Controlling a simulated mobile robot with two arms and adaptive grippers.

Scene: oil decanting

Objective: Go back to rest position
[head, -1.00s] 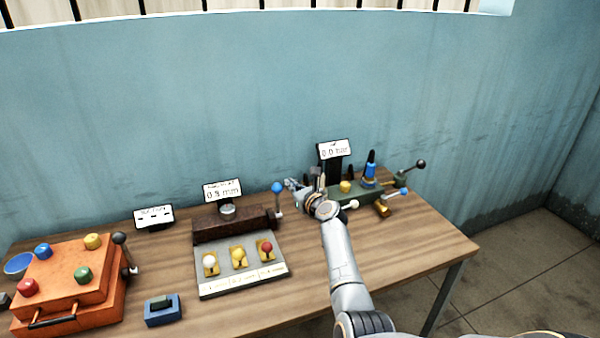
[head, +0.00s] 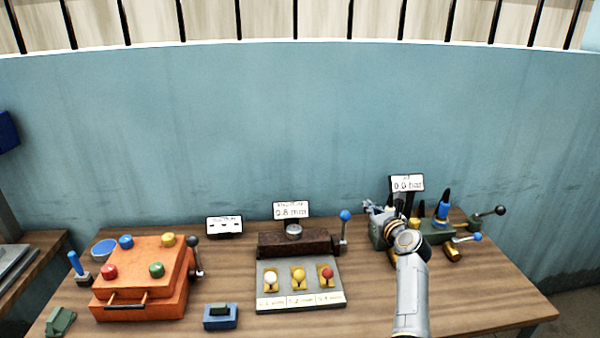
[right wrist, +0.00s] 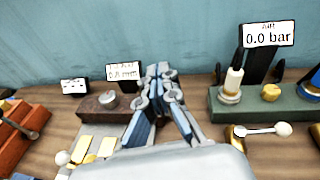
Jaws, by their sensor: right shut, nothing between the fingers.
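My right gripper (head: 374,208) is in the head view at the right part of the table, above the left end of the green fixture (head: 432,236). In the right wrist view my right gripper (right wrist: 158,72) is shut with its fingertips together and holds nothing. It is between the brown block (right wrist: 103,106) and the green fixture (right wrist: 285,107), apart from both as far as I can tell. My left gripper is in neither view.
The wooden table (head: 380,316) carries an orange box (head: 140,285) with coloured knobs, a blue-green switch (head: 221,316), a grey panel (head: 300,284) with three coloured knobs, and the brown block (head: 296,242). A lever with a blue ball (head: 345,215) stands upright beside the block. A blue wall stands behind.

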